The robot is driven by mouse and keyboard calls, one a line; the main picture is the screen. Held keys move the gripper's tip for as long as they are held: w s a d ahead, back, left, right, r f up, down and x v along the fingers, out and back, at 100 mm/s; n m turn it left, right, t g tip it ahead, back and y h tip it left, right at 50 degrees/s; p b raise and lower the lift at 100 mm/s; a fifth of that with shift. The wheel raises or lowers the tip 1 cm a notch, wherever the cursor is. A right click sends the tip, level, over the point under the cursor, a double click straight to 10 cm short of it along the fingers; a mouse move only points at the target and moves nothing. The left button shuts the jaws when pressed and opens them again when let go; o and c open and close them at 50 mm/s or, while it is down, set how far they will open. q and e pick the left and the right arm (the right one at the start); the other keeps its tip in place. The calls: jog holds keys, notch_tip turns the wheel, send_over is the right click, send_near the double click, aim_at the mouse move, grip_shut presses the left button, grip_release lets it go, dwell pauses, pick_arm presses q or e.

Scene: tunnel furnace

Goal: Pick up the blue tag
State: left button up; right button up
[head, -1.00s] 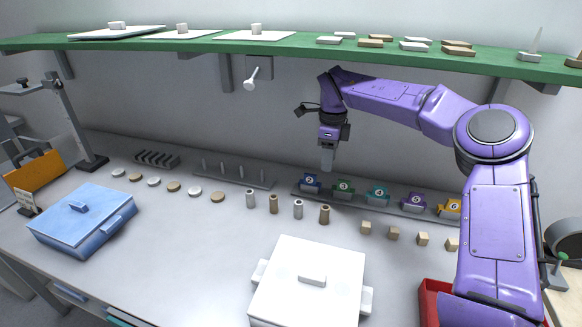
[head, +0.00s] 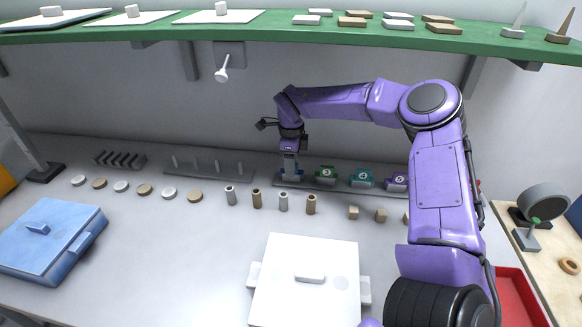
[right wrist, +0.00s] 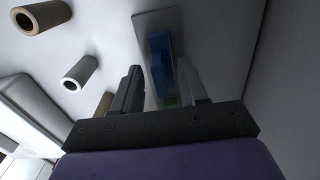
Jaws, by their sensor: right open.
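The blue tag (right wrist: 160,62) stands at the left end of the grey tag rack (right wrist: 142,22), seen from close by in the right wrist view. In the head view it is mostly hidden behind my right gripper (head: 290,172), which points down over that end of the rack. In the right wrist view the two fingers of my right gripper (right wrist: 165,90) are apart, with the blue tag between or just beyond them; contact cannot be told. My left gripper is in neither view.
On the rack to the right stand a green tag (head: 325,174), a teal tag (head: 362,178) and a purple tag (head: 397,181). Several small cylinders (head: 257,198) stand in front. A white lidded box (head: 305,260) is nearer, and a green shelf (head: 270,28) hangs above.

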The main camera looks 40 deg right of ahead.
jog(key=shift+f, duration=0.2)
grip_shut()
